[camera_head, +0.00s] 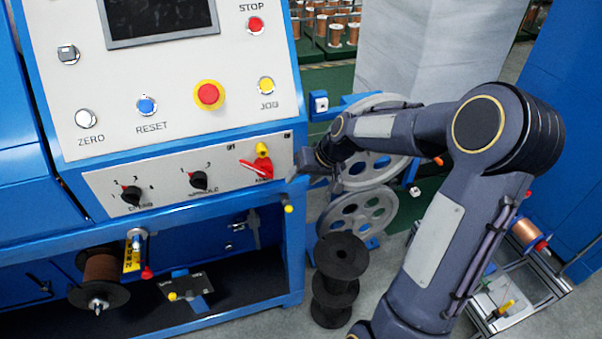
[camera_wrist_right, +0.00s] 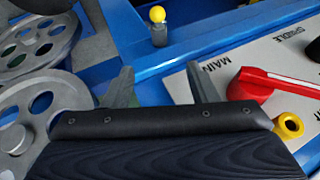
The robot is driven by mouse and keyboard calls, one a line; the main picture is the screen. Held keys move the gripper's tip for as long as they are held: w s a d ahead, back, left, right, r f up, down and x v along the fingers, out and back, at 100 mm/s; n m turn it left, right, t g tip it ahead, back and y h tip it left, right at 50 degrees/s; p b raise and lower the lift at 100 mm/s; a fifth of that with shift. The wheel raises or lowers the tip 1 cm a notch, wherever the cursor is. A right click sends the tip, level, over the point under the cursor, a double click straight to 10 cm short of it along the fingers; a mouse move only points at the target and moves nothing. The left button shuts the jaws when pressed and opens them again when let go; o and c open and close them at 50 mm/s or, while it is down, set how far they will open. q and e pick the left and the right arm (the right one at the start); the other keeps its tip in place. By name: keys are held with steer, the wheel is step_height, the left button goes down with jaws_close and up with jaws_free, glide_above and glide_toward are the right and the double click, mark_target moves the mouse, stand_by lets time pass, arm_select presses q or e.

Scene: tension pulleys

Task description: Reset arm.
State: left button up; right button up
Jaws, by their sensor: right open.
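My right arm reaches in from the right in the head view. Its gripper (camera_head: 304,166) is at the right edge of the machine's control panel, beside the red rotary switch (camera_head: 257,169). In the right wrist view the gripper (camera_wrist_right: 158,85) is open, with nothing between its two grey fingers. The red switch handle (camera_wrist_right: 285,82) and a yellow knob (camera_wrist_right: 288,126) lie to the right of the fingers, apart from them. Two grey pulley wheels (camera_head: 357,214) stand behind and below the right forearm; they also show at left in the wrist view (camera_wrist_right: 32,108). My left gripper is not in view.
The blue machine's panel (camera_head: 180,100) carries several buttons and a screen. A yellow-tipped lever (camera_wrist_right: 158,22) stands on the blue frame beyond the fingers. Black spools (camera_head: 340,265) are stacked on the floor below my arm. A wheeled frame (camera_head: 520,295) stands at lower right.

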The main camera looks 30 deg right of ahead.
steer(key=shift+r, duration=0.1)
steer(key=s+a+r+n, duration=0.1)
steer(key=s+a+r, duration=0.5)
steer(key=s+r, duration=0.3)
steer(key=s+a+p, duration=0.1)
steer(key=s+a, duration=0.2)
steer(key=s, duration=0.5)
steer(key=s+a+f+n, duration=0.1)
steer(key=s+a, duration=0.2)
steer(key=s, duration=0.5)
steer(key=shift+a+y+p, duration=0.3)
steer(key=shift+p, duration=0.05)
steer(key=shift+s, duration=0.1)
